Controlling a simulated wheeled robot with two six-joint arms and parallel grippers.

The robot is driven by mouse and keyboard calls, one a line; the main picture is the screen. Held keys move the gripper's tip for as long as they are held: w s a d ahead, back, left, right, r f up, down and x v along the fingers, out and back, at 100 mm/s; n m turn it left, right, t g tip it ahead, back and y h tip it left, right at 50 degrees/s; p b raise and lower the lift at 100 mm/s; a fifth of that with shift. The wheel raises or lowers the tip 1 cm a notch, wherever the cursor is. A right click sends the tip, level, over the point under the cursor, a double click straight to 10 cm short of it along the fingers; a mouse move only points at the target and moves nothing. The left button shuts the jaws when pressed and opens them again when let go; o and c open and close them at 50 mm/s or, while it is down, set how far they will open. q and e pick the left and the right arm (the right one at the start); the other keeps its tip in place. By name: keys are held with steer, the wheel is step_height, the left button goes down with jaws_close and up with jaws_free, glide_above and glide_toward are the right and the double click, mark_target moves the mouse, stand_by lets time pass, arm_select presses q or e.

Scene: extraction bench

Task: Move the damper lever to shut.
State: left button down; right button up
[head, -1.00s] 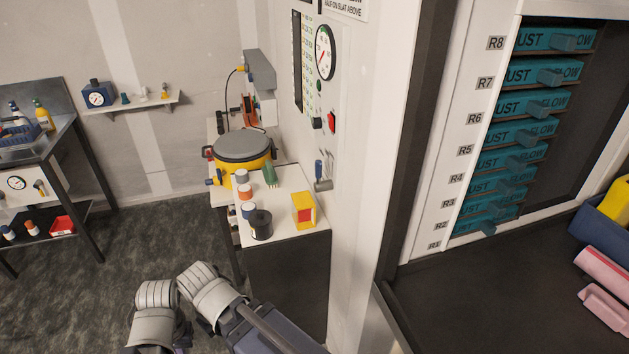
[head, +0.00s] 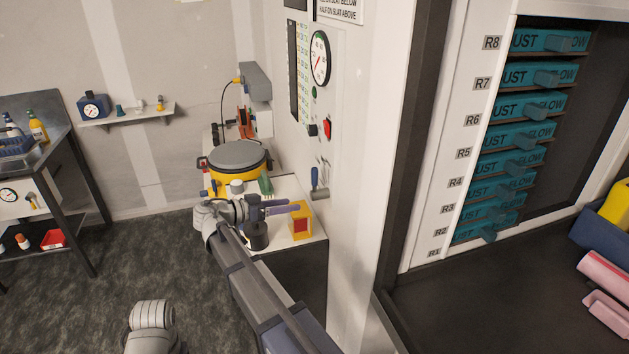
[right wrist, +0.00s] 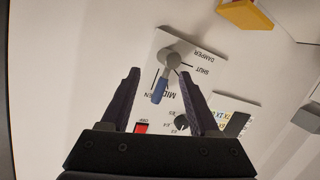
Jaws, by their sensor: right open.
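The damper lever (head: 315,184) is on the white wall panel, above the small white bench. In the right wrist view the lever's blue handle (right wrist: 159,88) runs from a grey hub on a white plate (right wrist: 204,62) marked DAMPER, SHUT and MID, plus a partly hidden label ending in EN. The handle points toward that EN label, away from SHUT. My right gripper (head: 289,206) is open and empty over the bench. In the right wrist view its two fingers (right wrist: 160,74) appear on either side of the handle, apart from it. My left gripper is out of view.
Below the lever, the bench holds a yellow-and-red box (head: 302,222), a black container (head: 257,236) and a yellow pot with a grey lid (head: 238,156). A gauge (head: 319,57) and a red switch (head: 327,129) are on the panel. A dark post (head: 411,130) stands to the right.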

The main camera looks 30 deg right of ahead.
mark_target(315, 185)
steer(key=shift+w+d+r+m+g+h, duration=0.1)
steer(key=shift+w+d+r+m+h, duration=0.6)
steer(key=shift+d, duration=1.2)
steer(key=shift+w+d+r+m+g+h, duration=0.2)
steer(key=shift+d+r+m, duration=0.5)
steer(key=shift+d, duration=1.2)
steer(key=shift+w+d+r+m+h, duration=0.45)
steer(key=shift+d+r, duration=0.5)
steer(key=shift+d, duration=0.95)
steer(key=shift+s, duration=0.1)
jaws_close()
